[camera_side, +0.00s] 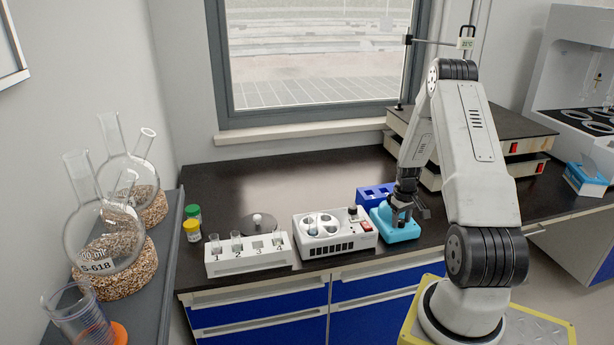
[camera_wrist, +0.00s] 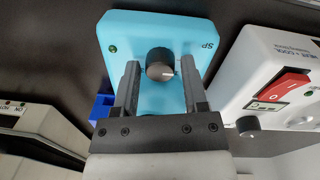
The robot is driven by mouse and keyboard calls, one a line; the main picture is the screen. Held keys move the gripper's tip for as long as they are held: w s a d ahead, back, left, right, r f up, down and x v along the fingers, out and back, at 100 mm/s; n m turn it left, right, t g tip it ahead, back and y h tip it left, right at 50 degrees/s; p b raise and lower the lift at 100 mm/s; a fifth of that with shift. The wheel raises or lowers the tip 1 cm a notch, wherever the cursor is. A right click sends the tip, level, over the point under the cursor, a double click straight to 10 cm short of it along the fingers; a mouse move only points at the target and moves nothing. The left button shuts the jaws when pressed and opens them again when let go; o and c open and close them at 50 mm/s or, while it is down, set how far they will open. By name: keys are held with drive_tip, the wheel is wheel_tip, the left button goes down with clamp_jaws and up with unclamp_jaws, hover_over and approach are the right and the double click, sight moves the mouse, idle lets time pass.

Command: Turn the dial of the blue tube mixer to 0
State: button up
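The blue tube mixer (camera_side: 397,227) stands on the dark bench, right of the white device. In the wrist view its light-blue top (camera_wrist: 150,30) shows a black dial (camera_wrist: 159,64) with a white pointer mark, a small green light, and the letters "SP" at the right edge. My gripper (camera_wrist: 160,72) is above the mixer, with its two fingers apart on either side of the dial. I see gaps between the fingers and the dial, so it is open and empty. In the side view my gripper (camera_side: 402,213) hides part of the mixer. No 0 mark is readable.
A white heating device (camera_side: 335,232) with a red switch (camera_wrist: 288,87) stands close beside the mixer. A dark-blue rack (camera_side: 372,194) is just behind it. A white tube rack (camera_side: 248,255) with numbered slots stands further left. Boxy equipment (camera_side: 515,135) is at the back right.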

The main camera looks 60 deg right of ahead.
sight(400, 221)
drive_tip(key=shift+o, duration=0.7)
drive_tip(key=shift+w+a+r, duration=0.1)
drive_tip(key=shift+r, duration=1.85)
drive_tip(key=shift+w+a+r, duration=0.1)
drive_tip(key=shift+r, duration=1.85)
